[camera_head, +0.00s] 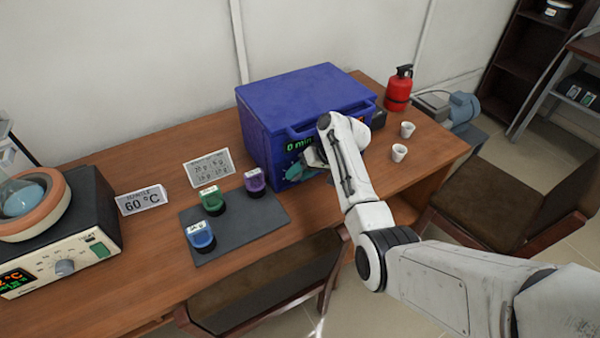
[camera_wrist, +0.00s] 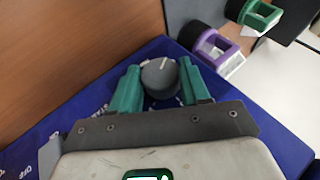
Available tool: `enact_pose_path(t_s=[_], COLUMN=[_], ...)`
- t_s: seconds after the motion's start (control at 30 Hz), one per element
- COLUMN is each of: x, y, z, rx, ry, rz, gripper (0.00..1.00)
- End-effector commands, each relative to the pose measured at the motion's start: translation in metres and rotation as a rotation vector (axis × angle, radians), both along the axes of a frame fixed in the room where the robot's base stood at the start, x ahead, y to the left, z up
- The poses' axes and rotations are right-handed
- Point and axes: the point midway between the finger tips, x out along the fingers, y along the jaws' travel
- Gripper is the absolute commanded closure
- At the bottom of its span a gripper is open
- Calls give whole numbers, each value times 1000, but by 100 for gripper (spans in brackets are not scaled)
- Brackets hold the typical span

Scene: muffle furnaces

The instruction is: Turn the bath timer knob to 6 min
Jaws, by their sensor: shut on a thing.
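The blue bath unit (camera_head: 300,95) stands on the wooden table, with a green display (camera_head: 299,145) on its front that appears to read 0 min, partly covered by my arm. The timer knob (camera_wrist: 160,78) is a round grey dial with a white pointer line, seen in the wrist view. My gripper (camera_wrist: 157,72) has its green fingers on either side of the knob and is shut on it. In the head view my gripper (camera_head: 297,172) is at the unit's front, and the knob is hidden there.
A dark mat (camera_head: 240,225) holds green, purple and blue containers left of the unit. Small signs, a heater with a 60 °C card (camera_head: 142,200) beside it, two white cups (camera_head: 399,153) and a red extinguisher (camera_head: 399,90) stand around. Chairs are in front.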

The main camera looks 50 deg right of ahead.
Motion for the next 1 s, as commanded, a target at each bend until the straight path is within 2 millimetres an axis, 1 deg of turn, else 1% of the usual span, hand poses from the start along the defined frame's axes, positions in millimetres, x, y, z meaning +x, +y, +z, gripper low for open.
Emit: enact_pose_path(t_s=[0.17, 0.37, 0.8, 1.0], x=[0, 0, -1, -1], y=[-1, -3, -7, -7], z=[-1, -3, -9, -9], rx=[15, 89, 379, 475], ry=[-5, -27, -112, -139], rz=[-1, -3, -3, -3], gripper=[85, 85, 85, 85])
